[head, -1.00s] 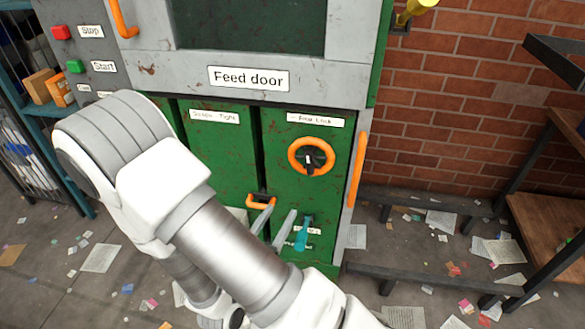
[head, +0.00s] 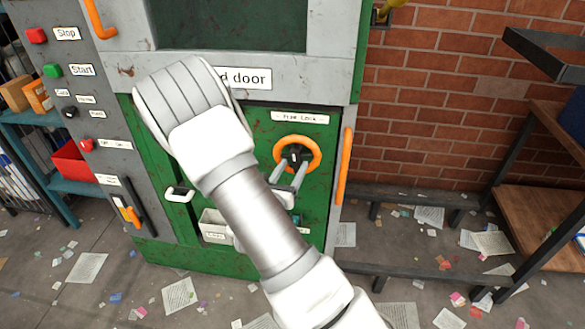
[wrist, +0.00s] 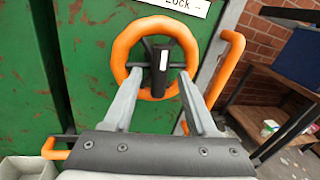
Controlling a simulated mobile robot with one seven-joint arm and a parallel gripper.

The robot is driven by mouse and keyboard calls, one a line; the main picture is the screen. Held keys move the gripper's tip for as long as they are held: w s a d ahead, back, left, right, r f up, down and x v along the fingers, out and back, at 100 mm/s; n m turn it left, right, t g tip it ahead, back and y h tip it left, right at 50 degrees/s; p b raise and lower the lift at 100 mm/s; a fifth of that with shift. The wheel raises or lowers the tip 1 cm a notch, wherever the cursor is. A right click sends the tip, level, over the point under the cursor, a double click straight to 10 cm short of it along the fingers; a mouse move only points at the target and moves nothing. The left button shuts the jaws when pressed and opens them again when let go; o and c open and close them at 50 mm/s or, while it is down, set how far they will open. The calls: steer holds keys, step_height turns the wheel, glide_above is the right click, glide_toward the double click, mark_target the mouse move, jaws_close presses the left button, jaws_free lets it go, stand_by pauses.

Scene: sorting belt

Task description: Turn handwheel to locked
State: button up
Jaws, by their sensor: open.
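The handwheel (head: 313,141) is an orange ring with a black hub, set on the green door under a white label whose text is only partly readable. In the wrist view the handwheel (wrist: 121,48) fills the upper middle; its hub bears a white mark and a dark spoke points down. My gripper (head: 293,166) is at the wheel's lower part. In the wrist view my gripper (wrist: 162,76) is open, its two grey fingers reaching over the lower rim, one on each side of the hub and spoke. I cannot tell whether they touch.
An orange vertical handle (head: 345,166) stands just right of the wheel. A grey control panel with a Stop button (head: 36,36) and a Start button (head: 53,70) is at left. A low dark bench (head: 420,190) runs along the brick wall. Paper scraps litter the floor.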

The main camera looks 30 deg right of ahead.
steer(key=shift+w+d, duration=0.2)
steer(key=shift+d, duration=0.05)
jaws_close()
steer(key=shift+m, duration=0.8)
jaws_free()
